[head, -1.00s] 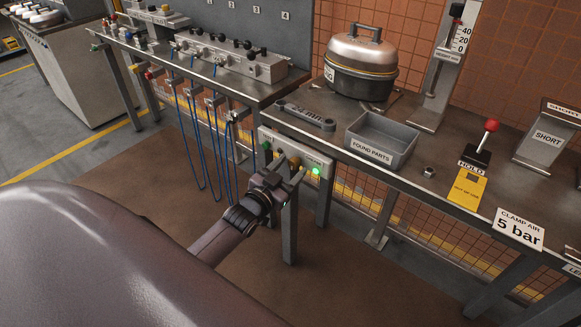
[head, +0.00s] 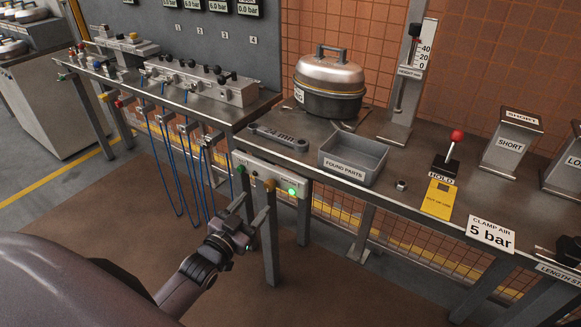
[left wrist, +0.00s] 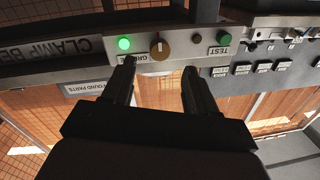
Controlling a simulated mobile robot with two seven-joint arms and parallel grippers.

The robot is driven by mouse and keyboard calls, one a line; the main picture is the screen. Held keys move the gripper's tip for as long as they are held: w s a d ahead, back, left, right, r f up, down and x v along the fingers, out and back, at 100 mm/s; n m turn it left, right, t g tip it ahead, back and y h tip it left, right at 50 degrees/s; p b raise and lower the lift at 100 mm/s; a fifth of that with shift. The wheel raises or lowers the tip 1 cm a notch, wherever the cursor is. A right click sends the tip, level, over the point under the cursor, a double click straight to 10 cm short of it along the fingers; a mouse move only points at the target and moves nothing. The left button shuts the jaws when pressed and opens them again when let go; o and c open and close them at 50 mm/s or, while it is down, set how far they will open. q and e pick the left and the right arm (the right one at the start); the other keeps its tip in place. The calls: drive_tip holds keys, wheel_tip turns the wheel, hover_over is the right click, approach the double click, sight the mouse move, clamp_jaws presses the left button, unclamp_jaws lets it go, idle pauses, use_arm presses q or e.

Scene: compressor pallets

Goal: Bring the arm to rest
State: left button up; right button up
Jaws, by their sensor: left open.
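My left gripper (head: 250,210) is open and empty in the head view, low in front of the bench's control panel (head: 262,176). It also shows in the left wrist view (left wrist: 157,80), its two fingers spread apart below the panel (left wrist: 185,48). The panel has a lit green lamp (left wrist: 124,43), an orange-brown rotary knob (left wrist: 160,48) and a green button (left wrist: 224,39) marked TEST. The fingers look close to the panel, but I cannot tell whether they touch it. My right gripper is in neither view.
The bench holds a grey FOUND PARTS tray (head: 345,172), a lidded pot-shaped compressor (head: 330,85), a spanner (head: 278,137) and a red-knobbed HOLD lever (head: 456,136). Blue cords (head: 165,160) hang left of the gripper. Bench legs (head: 270,250) stand beside it. Brown floor (head: 120,225) is clear.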

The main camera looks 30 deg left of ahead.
use_arm(q)
drive_tip(key=s+d+f+g+h+p, duration=0.1)
drive_tip(key=s+d+f+g+p, duration=0.1)
drive_tip(key=s+d, duration=0.5)
drive_tip(key=s+d+f+g+h+p, duration=0.1)
drive_tip(key=s+d+f+g+p, duration=0.1)
drive_tip(key=s+d+f+g, duration=0.2)
drive_tip(key=s+d+g, duration=0.1)
drive_tip(key=s+d, duration=0.2)
drive_tip(key=s, duration=0.5)
drive_tip(key=shift+f+g+h, duration=0.25)
drive_tip(key=shift+g+h, duration=0.05)
drive_tip(key=shift+w+f, duration=0.1)
idle(0.8)
